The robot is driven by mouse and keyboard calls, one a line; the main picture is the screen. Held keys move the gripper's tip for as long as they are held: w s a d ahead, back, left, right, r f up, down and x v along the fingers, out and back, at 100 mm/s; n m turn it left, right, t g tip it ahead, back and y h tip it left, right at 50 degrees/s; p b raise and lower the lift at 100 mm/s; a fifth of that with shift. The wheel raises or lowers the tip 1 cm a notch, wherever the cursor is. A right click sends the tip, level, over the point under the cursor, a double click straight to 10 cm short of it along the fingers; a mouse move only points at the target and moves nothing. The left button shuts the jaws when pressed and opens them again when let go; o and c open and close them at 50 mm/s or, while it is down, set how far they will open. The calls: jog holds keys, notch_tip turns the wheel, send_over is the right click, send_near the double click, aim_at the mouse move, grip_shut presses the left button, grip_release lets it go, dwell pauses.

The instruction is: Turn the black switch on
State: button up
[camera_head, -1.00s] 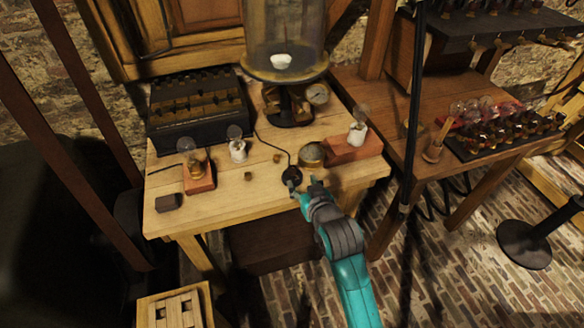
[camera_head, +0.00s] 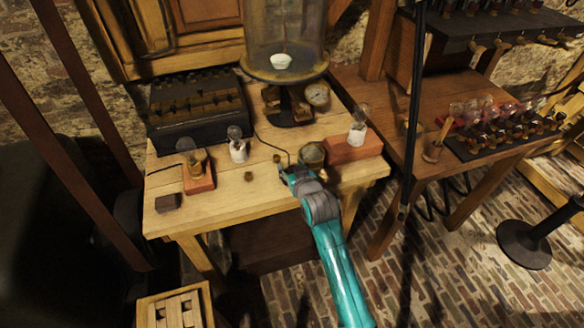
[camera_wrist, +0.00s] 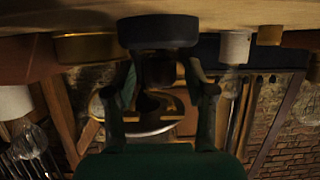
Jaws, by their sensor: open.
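The black switch shows in the wrist view as a dark round base (camera_wrist: 158,32) with a dark knob-like part below it, the picture being upside down. My gripper (camera_wrist: 160,88) is open, with one finger on each side of that dark part. I cannot tell whether the fingers touch it. In the head view my gripper (camera_head: 290,174) is low over the front of the wooden table (camera_head: 235,210) and hides the switch. Whether the switch is on or off cannot be seen.
A round brass piece (camera_head: 312,155) stands close to the right of my gripper, with a red block (camera_head: 352,149) beyond it. A bell jar stand (camera_head: 285,72) rises behind. Bulb holders (camera_head: 238,151) and a small brass cylinder (camera_head: 248,176) stand to the left.

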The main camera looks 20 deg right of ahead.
jog(key=shift+c, duration=0.3)
grip_shut()
jog(key=shift+m+h, duration=0.3)
jog(key=shift+h, duration=0.1)
jog(key=shift+a+m+h, duration=0.1)
jog(key=shift+m+h, duration=0.7)
jog(key=shift+h, duration=0.1)
jog(key=m+g+h, duration=0.1)
jog(key=m+h, duration=0.2)
jog(key=h, duration=0.1)
jog(key=shift+m+g, duration=0.4)
jog(key=shift+m+g+h, duration=1.7)
jog(key=shift+m+h, duration=0.4)
jog(key=shift+m, duration=0.1)
